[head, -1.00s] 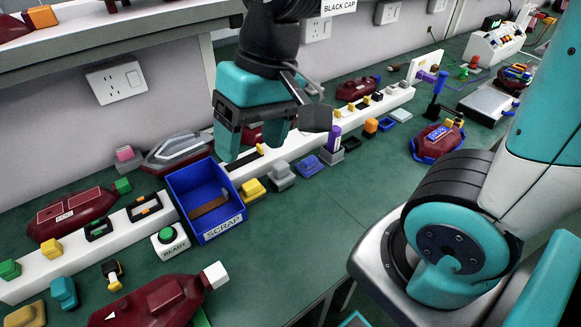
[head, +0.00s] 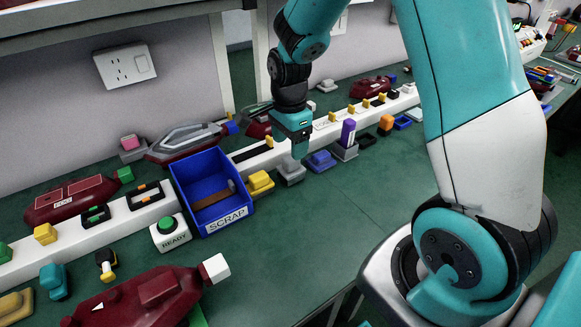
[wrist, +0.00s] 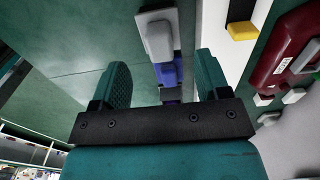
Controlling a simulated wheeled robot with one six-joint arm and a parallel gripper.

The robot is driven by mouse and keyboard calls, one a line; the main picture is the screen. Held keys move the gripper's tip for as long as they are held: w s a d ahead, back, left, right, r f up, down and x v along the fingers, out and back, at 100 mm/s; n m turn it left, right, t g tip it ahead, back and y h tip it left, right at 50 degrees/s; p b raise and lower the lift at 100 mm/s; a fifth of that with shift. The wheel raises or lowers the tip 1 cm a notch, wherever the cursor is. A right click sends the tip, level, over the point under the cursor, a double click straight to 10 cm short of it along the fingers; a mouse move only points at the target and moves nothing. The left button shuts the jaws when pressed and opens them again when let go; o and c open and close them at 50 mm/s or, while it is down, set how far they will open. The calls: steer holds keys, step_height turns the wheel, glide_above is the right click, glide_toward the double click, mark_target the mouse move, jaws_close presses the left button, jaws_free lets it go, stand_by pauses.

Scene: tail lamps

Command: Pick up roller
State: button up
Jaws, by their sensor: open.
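No part is labelled as the roller, and I cannot tell for sure which one it is. An upright purple piece (head: 348,131) stands in a grey holder (head: 345,151) in front of the white rail. My gripper (head: 298,145) is left of it in the head view, above a grey block (head: 291,171) and near a blue block (head: 321,161). In the wrist view my gripper (wrist: 163,78) is open and empty. The grey block (wrist: 158,36) and blue block (wrist: 167,75) show between and beyond the fingers. Purple shows only partly behind the gripper's dark bar.
A blue SCRAP bin (head: 207,190) stands left of my gripper, with a yellow block (head: 260,184) beside it. A white rail (head: 250,160) runs behind. A green READY button (head: 168,226) and dark red lamps (head: 160,290) are at left. The green bench front is clear.

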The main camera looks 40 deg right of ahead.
mark_target(291, 166)
step_height(291, 166, down, 8)
steer(key=shift+d+r, duration=0.1)
steer(key=shift+d, duration=0.05)
stand_by(0.3)
steer(key=shift+c, duration=0.2)
steer(key=c, duration=0.7)
